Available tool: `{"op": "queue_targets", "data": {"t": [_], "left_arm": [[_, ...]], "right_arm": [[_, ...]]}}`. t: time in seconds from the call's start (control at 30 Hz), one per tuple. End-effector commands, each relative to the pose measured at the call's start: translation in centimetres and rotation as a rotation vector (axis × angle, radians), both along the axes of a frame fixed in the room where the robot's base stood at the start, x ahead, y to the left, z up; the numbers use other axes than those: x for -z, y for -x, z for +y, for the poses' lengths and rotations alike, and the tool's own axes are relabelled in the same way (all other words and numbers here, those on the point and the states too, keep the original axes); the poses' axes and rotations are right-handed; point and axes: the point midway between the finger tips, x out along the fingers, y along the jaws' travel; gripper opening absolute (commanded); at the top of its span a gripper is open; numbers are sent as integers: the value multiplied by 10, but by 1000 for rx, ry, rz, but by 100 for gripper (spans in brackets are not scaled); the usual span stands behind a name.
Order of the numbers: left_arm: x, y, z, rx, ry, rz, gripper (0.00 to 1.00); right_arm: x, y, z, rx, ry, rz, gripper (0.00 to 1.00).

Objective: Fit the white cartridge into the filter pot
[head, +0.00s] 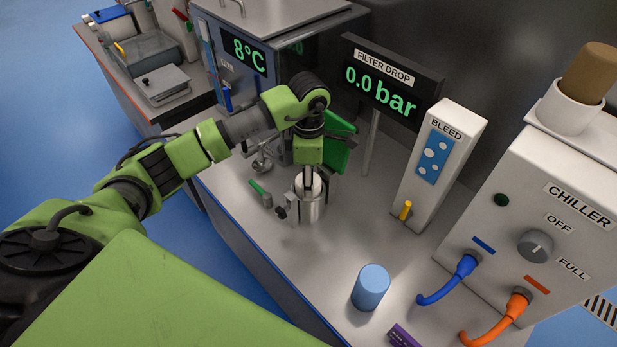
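The steel filter pot (314,212) stands upright on the grey worktop, with a dark clamp or knob at its left side. The white cartridge (316,186) shows at the pot's mouth, its lower part hidden by the pot wall. My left gripper (307,186) points straight down over the pot. One dark finger lies against the near side of the cartridge; the other finger is hidden. The gripper appears shut on the cartridge. I cannot tell how deep the cartridge sits. My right gripper is not in view.
A green-handled tool (260,193) lies left of the pot. A green panel (341,146) is behind my wrist. The display (385,88) reads 0.0 bar. The bleed post (438,165), a blue cylinder (371,287) and the chiller (550,210) with hoses stand to the right.

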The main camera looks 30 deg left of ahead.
Motion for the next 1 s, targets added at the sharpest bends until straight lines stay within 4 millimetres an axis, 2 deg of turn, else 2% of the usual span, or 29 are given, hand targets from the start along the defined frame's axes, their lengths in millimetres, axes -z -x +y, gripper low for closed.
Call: {"op": "queue_targets", "data": {"t": [0.2, 0.23, 0.27, 0.7, 0.87, 1.0], "left_arm": [[3, 0, 0, 0, 0, -2, 0], [4, 0, 0, 0, 0, -1, 47], [2, 0, 0, 0, 0, -1, 52], [-4, -1, 0, 0, -1, -2, 52], [-31, -2, 1, 0, -1, -7, 52], [-63, -2, 0, 0, -1, -7, 52]], "right_arm": [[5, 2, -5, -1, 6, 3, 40], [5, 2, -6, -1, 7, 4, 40], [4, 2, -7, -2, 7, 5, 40], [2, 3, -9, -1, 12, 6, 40], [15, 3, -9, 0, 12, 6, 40], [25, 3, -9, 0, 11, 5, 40]]}}
